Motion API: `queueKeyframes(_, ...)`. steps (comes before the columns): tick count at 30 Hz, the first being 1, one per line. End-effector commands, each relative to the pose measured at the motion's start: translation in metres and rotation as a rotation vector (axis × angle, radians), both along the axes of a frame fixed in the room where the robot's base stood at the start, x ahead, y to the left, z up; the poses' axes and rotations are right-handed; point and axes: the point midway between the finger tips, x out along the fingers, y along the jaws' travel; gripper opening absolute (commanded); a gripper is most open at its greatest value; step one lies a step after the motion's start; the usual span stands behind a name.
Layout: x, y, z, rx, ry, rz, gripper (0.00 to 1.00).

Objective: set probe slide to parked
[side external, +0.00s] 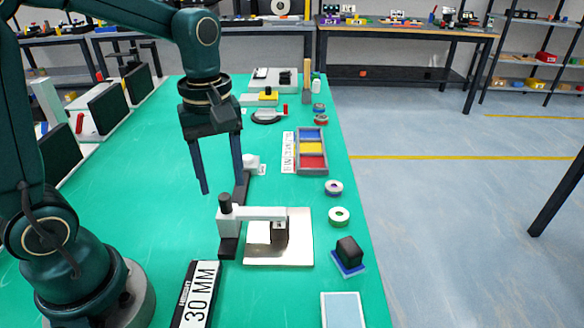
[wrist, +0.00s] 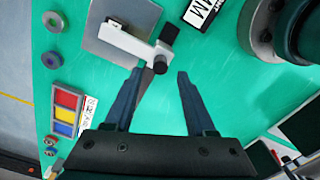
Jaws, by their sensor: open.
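The probe slide has a dark rail (side external: 229,247) with a white carriage (side external: 229,229) near its near end. A black knob (side external: 225,202) stands on the carriage. A white arm (side external: 262,213) reaches right from it and holds a dark probe block (side external: 280,232) over a pale metal plate (side external: 251,255). My gripper (side external: 221,188) is open and empty, pointing down above the rail, apart from the knob in the side view. In the wrist view the knob (wrist: 160,67) shows between the fingertips, with the carriage (wrist: 157,54) just beyond. My left finger partly covers the rail.
A "30 MM" sign (side external: 200,295) lies near the rail's near end. A tray (side external: 326,158) with red, yellow and blue sections and several rings are to the right. Green mat left of the rail is clear.

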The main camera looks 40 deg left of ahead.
Motion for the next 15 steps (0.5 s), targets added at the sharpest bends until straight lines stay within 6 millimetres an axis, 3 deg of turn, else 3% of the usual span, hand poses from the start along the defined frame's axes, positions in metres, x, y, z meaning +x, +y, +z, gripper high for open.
queueKeyframes(9, -0.001, 0.0, -0.037, 0.0, 0.004, 0.0, 0.56)
queueKeyframes(15, -0.001, 0.0, -0.047, 0.0, 0.0, -0.001, 0.56)
